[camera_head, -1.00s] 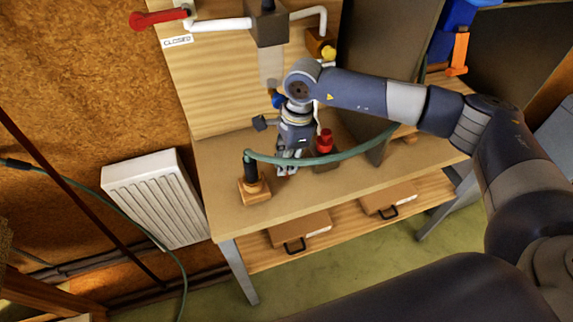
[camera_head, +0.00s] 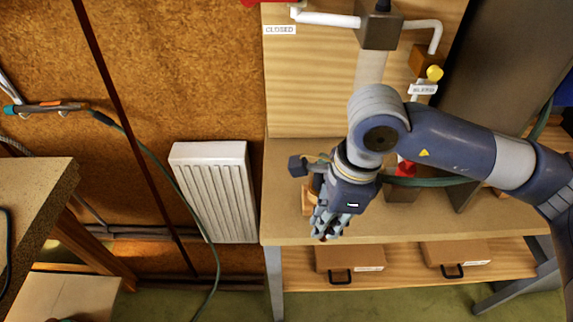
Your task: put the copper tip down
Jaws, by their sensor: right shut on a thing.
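My right gripper (camera_head: 325,231) points down at the front edge of the wooden bench (camera_head: 450,223), left of its middle. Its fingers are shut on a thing. Only a small dark reddish-brown bit shows at the fingertips, which fits the copper tip (camera_head: 323,238); the fingers hide the rest. It is too small to tell whether it touches the bench. A wooden stand (camera_head: 307,201) sits just behind and left of the gripper, mostly hidden by it. My left gripper is not in view.
A red-topped piece (camera_head: 404,167) and a green hose (camera_head: 425,182) are right of my wrist. Drawers (camera_head: 349,256) hang below the bench. A white radiator (camera_head: 215,190) stands left of it. Another worktop (camera_head: 30,185) is at far left, below a hose-fed tool (camera_head: 50,106) on the wall.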

